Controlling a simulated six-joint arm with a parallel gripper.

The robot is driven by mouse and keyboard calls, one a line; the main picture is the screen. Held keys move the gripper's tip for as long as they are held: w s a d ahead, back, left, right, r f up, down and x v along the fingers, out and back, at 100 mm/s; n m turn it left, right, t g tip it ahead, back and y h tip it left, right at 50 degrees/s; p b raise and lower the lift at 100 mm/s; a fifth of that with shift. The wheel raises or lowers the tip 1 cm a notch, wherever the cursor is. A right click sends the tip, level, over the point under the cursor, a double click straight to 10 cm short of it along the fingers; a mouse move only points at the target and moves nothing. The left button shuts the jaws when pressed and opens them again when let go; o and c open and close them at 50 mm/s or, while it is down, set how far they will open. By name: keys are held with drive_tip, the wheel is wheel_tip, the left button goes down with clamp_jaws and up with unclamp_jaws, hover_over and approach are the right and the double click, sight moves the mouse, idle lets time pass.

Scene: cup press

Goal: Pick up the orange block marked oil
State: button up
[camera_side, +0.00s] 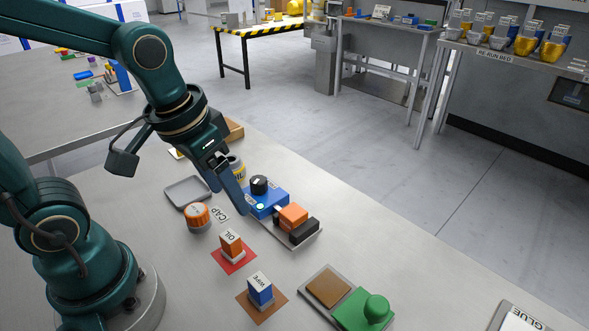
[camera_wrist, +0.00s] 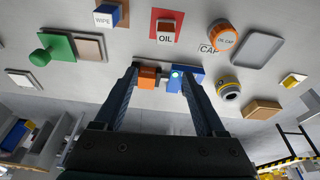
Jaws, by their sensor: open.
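The orange block marked OIL (camera_side: 231,243) stands upright on a red square mat (camera_side: 226,262) on the grey table. In the wrist view the OIL block (camera_wrist: 166,30) is at the top middle, beyond the fingertips. My gripper (camera_side: 229,200) is open with nothing held between its fingers.
An orange cap (camera_side: 197,216) and a grey tray (camera_side: 187,192) lie left of the press. A blue WIPE block (camera_side: 260,290) stands on a brown mat (camera_side: 263,308). A green part with a knob (camera_side: 366,310) is at the front. Bare table surrounds the red mat.

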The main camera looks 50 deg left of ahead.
sight(231, 235)
drive_tip(key=f+g, duration=0.1)
drive_tip(key=f, duration=0.1)
drive_tip(key=f+g, duration=0.1)
drive_tip(key=f, duration=0.1)
drive_tip(key=shift+w+a+f, duration=0.2)
drive_tip(key=shift+f, duration=0.15)
drive_tip(key=shift+s+f+g, duration=0.2)
drive_tip(key=shift+f+g, duration=0.4)
drive_tip(key=shift+s+f, duration=0.1)
drive_tip(key=shift+f, duration=2.5)
clamp_jaws()
